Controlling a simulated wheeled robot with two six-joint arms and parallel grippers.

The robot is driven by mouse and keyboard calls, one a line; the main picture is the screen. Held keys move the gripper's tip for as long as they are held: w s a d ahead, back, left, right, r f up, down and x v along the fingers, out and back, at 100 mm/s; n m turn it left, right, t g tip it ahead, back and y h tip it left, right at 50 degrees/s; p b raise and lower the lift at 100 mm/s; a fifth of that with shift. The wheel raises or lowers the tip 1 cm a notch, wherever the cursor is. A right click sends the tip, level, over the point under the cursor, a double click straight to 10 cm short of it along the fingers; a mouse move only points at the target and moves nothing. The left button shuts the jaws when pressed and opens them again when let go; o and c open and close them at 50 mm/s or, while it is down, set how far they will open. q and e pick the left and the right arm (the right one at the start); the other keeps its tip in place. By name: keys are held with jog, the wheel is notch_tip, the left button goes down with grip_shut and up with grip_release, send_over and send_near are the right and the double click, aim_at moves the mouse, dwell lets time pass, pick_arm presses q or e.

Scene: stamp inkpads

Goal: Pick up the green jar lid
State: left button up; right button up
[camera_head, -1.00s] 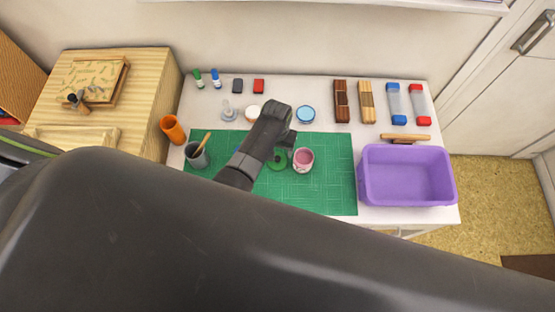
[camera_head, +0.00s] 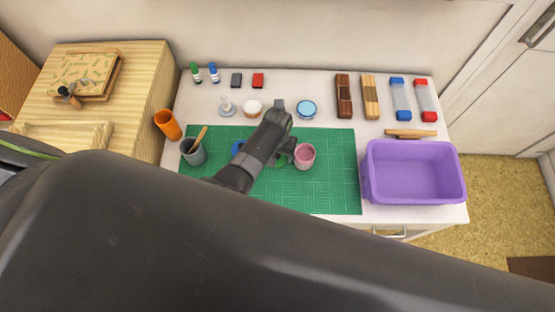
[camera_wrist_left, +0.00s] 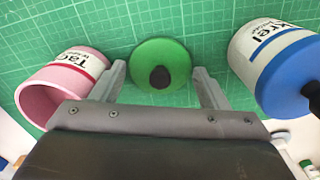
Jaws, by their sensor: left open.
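The green jar lid (camera_wrist_left: 176,54) is round with a dark knob and lies on the green cutting mat in the left wrist view. In the head view the lid is mostly hidden under my left arm. My left gripper (camera_wrist_left: 160,72) is open and empty, with one finger on each side of the lid; I cannot tell if they touch it. My left gripper also shows in the head view (camera_head: 287,152), just left of the pink jar. My right gripper is not in view.
The pink jar (camera_wrist_left: 62,86) and a white jar with a blue band (camera_wrist_left: 275,65) stand close on either side of the fingers. The green mat (camera_head: 330,190) is clear in front. A purple bin (camera_head: 415,195) stands at the right, a grey cup (camera_head: 193,153) at the left.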

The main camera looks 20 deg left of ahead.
pick_arm(q)
jog(key=shift+f, duration=0.15)
jog(key=c, duration=0.6)
